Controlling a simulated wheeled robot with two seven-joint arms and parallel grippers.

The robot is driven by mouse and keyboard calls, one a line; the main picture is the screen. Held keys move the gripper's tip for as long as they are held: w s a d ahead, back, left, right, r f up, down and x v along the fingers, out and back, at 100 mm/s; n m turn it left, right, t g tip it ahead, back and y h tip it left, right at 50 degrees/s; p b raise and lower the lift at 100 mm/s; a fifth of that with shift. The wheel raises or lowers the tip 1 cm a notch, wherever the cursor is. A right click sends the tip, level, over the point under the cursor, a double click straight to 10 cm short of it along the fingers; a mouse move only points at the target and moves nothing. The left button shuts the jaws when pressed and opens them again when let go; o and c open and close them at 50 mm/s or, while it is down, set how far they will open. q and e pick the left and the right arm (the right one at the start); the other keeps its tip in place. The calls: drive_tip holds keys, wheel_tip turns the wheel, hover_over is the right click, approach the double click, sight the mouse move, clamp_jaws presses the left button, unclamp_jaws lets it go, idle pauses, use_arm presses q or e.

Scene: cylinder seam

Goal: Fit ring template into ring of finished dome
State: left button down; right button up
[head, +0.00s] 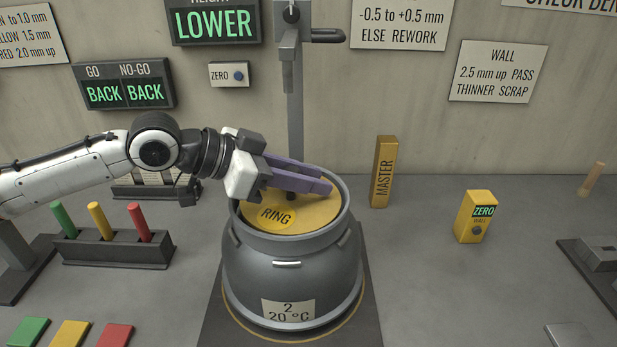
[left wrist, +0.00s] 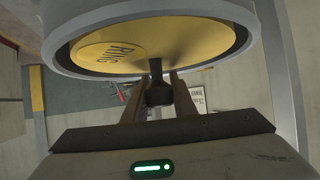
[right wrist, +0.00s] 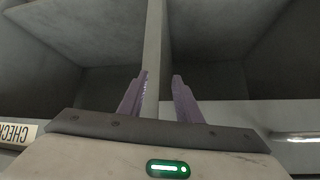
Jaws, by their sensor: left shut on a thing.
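The ring template is a yellow disc (head: 318,212) marked RING. It lies within the round opening of the grey dome (head: 290,265), which stands upright at the middle of the bench. My left gripper (head: 318,181) reaches over the disc from the left and is shut on its dark knob. In the left wrist view the fingers (left wrist: 158,88) close around the knob (left wrist: 157,70), with the disc (left wrist: 180,42) inside the grey rim (left wrist: 85,65). I cannot tell whether it sits fully level. My right gripper (right wrist: 160,77) is open and empty, outside the head view.
A grey post (head: 295,100) stands behind the dome. A rack (head: 115,249) of coloured pins is at the left.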

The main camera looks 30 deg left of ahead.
use_arm(q)
drive_tip(key=c, duration=1.5)
unclamp_jaws()
drive_tip(key=shift+o, duration=0.2)
drive_tip(key=b+v, duration=0.1)
drive_tip(key=v, duration=0.9)
drive_tip(key=shift+s+a+r+b, duration=0.1)
drive_tip(key=shift+s+a+b, duration=0.15)
drive_tip(key=shift+b, duration=0.15)
drive_tip(key=shift+s+a+r, duration=0.3)
drive_tip(key=shift+s+r, duration=0.05)
drive_tip(key=shift+s, duration=0.1)
